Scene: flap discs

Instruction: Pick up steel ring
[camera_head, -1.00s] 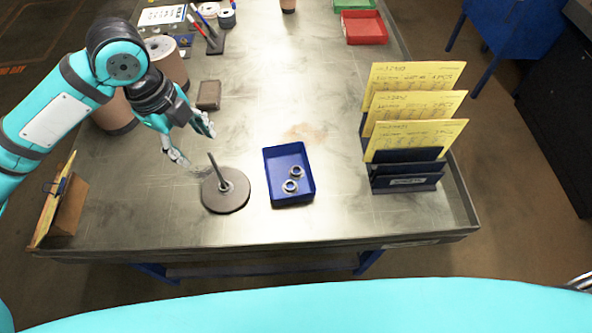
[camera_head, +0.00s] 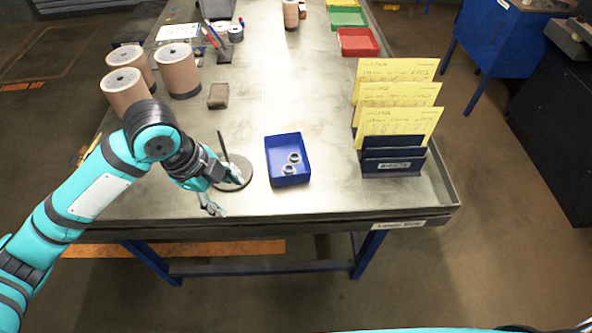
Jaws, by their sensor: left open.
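Two small steel rings lie in the blue tray (camera_head: 306,165): one ring (camera_head: 294,158) farther back, the other ring (camera_head: 289,170) just in front of it. My left gripper (camera_head: 226,192) is open and empty, left of the tray near the table's front edge. It covers part of a round dark stand (camera_head: 243,165), whose thin upright rod (camera_head: 222,146) shows behind the gripper. I cannot tell whether the gripper touches the stand. My right gripper is not in view.
A dark rack (camera_head: 393,164) with yellow cards (camera_head: 398,127) stands right of the tray. Large brown spools (camera_head: 178,72) and a small brown block (camera_head: 218,96) are at the back left. A red bin (camera_head: 357,42) is at the far right. The table's middle is clear.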

